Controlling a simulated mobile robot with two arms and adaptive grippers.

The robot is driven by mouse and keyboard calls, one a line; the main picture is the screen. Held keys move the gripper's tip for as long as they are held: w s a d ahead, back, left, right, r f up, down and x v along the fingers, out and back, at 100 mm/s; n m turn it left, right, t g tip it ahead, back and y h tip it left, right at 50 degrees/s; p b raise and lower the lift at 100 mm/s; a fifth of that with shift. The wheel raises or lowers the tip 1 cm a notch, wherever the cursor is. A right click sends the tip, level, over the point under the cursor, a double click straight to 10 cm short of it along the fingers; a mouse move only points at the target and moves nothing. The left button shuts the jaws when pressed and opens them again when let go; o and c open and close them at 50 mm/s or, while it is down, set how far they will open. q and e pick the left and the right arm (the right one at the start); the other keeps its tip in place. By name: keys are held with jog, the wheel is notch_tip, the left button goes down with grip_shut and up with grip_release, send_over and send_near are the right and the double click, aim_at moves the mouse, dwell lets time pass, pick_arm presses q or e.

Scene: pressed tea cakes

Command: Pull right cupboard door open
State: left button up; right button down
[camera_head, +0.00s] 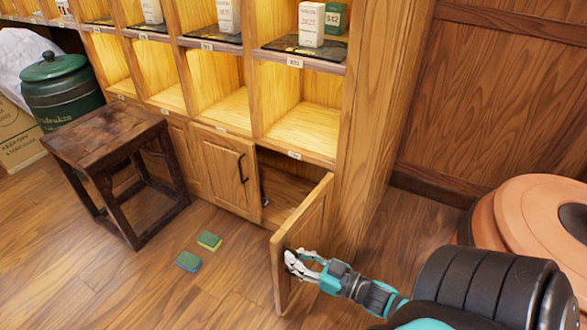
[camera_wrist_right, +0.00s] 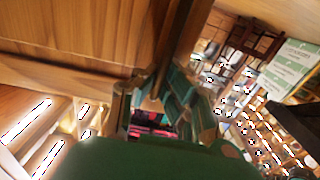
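The right cupboard door (camera_head: 306,235) is a wooden panel at the low right of the shelf unit. It stands swung well outward, with its hinge side at the cabinet's right. The cupboard's inside (camera_head: 283,190) shows behind it. My right gripper (camera_head: 298,262) is at the outer face of this door, near its free edge. The fingers hide the handle there. In the right wrist view the teal fingers (camera_wrist_right: 162,92) are close to a dark wooden strip, and their grip is unclear. My left gripper is not in view.
The left cupboard door (camera_head: 222,170) is closed, with a dark handle. A dark stool (camera_head: 105,135) stands at the left. Green (camera_head: 209,240) and blue (camera_head: 188,261) sponges lie on the floor. A round terracotta-coloured object (camera_head: 540,215) stands at the right.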

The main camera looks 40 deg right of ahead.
jog(key=shift+w+d, duration=0.1)
jog(key=shift+d, duration=0.15)
jog(key=c, duration=1.4)
grip_release()
jog(key=v, duration=1.2)
jog(key=shift+a, duration=0.1)
